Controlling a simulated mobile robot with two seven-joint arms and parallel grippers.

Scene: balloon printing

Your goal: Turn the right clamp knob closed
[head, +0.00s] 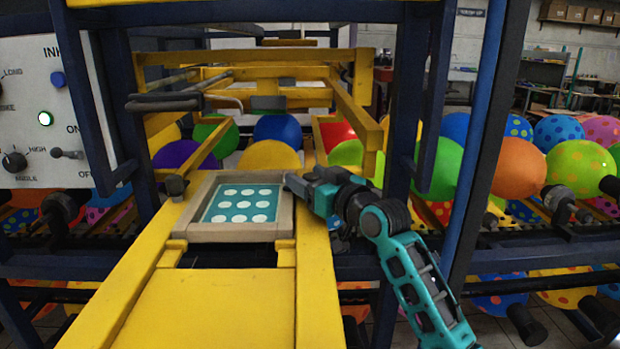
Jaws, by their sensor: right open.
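My right gripper (298,183), teal and black, reaches in from the lower right to the right edge of the screen frame (236,234). It is open, though the gap between its fingers is hard to make out. The right clamp knob is hidden behind or between the fingers, so I cannot tell how it is turned or whether I touch it. The left clamp knob (175,187), dark and blocky, shows at the frame's left edge. The frame holds a teal screen (243,204) with white dots. My left gripper is not in view.
Yellow rails (320,285) run along both sides of the frame. Dark blue posts stand left and right (425,100), close to my right arm. A control panel (40,110) is at the far left. Colourful balloons (518,168) sit behind and to the right.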

